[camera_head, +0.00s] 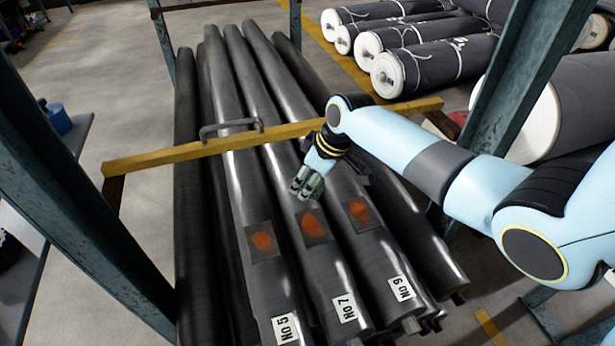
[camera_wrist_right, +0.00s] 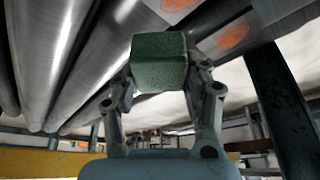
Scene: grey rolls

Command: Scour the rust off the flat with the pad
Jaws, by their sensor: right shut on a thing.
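Long dark rolls lie side by side in the rack. Three of them carry square flats with orange rust: the flat on No 5 (camera_head: 263,241), the flat on No 7 (camera_head: 313,224) and the flat on No 9 (camera_head: 359,211). My right gripper (camera_head: 307,184) is above the rolls, just beyond the No 7 flat in the head view and apart from it. It is shut on a green pad (camera_wrist_right: 158,62) in the right wrist view. Two rust patches also show there, one at the right (camera_wrist_right: 233,36). My left gripper is out of view.
A yellow bar (camera_head: 170,158) with a grey handle (camera_head: 231,127) crosses over the rolls beyond the gripper. Blue-green rack posts (camera_head: 75,215) stand at both sides. Large wrapped rolls (camera_head: 430,65) lie on the floor at the back right. Open floor shows at the left.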

